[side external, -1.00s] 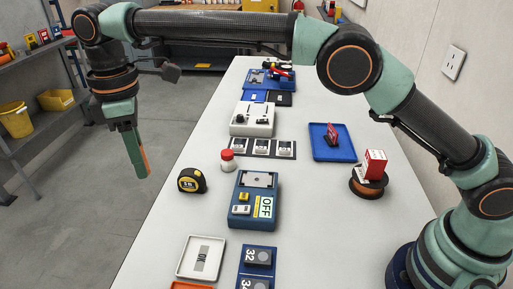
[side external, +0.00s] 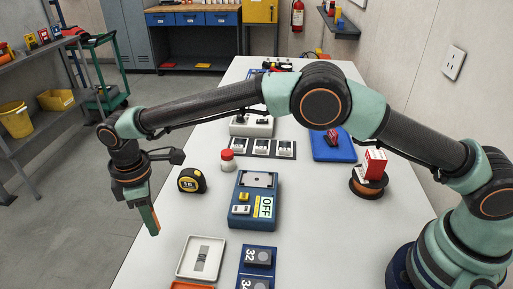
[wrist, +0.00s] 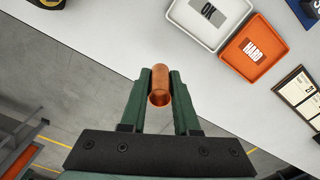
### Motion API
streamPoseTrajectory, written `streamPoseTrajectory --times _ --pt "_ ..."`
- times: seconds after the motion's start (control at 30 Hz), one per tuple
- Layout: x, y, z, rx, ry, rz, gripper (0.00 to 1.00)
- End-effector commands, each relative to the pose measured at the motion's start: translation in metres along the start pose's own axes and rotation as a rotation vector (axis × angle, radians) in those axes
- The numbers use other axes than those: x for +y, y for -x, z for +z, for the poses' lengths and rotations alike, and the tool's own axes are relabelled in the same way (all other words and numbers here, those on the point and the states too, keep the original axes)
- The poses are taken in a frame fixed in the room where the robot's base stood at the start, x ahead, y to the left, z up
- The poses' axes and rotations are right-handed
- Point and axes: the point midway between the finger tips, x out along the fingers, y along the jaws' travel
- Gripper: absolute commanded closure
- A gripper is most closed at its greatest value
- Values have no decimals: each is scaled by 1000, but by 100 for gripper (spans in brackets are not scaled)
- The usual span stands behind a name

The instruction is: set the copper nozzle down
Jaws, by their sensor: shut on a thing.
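The copper nozzle (wrist: 160,88) is a short orange-brown tube with an open end. In the wrist view it sits between the two green fingers of my gripper (wrist: 160,84), which is shut on it. In the wrist view the nozzle overlaps the table's edge, with grey floor below.
A white tray (side external: 181,272) marked OK lies right of my gripper. An orange tray (wrist: 232,62) marked HARD is beside it.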

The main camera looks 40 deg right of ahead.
Motion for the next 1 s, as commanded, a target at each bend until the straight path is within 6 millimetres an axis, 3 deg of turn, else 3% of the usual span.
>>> streamPoseTrajectory --times 0.27,0.53,0.93,0.97,1.0 --pt "0 -22 0 -1 0 -1 100" --pt "0 -56 0 -1 0 0 100" --pt "0 -61 0 -1 0 0 100" --pt "0 -61 0 -1 0 0 63" --pt "0 -61 0 0 0 0 47"
